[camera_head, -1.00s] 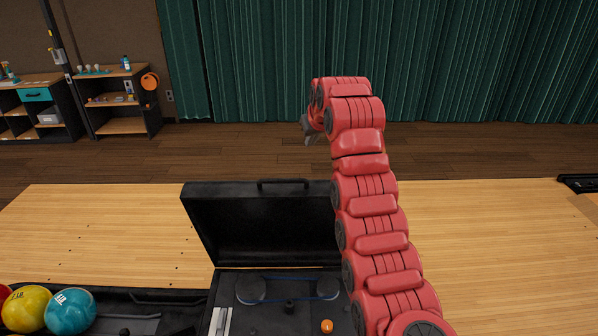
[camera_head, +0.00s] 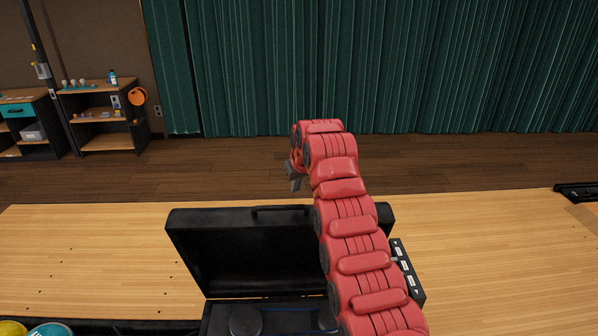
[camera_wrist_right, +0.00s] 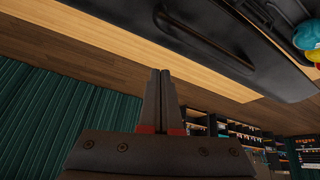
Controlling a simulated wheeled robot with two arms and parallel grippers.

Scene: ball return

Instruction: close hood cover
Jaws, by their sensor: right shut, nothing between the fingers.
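The black hood cover (camera_head: 245,255) stands open, raised above the black machine housing (camera_head: 285,318), with a bar handle (camera_head: 282,209) on its top edge. My right arm crosses in front of the cover's right part and hides it. My right gripper (camera_head: 294,178) is beyond the cover's top edge and a little above it in the head view, apart from the handle. In the right wrist view, my right gripper (camera_wrist_right: 164,76) is shut and empty, and the dark cover (camera_wrist_right: 225,45) fills the upper right. My left gripper is not in view.
Inside the housing a round dark pulley (camera_head: 245,320) with a blue belt shows. A yellow ball (camera_head: 12,328) and a teal ball (camera_head: 50,329) lie at the lower left. A small panel (camera_head: 408,272) with buttons is right of my arm. The wooden lane behind is clear.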

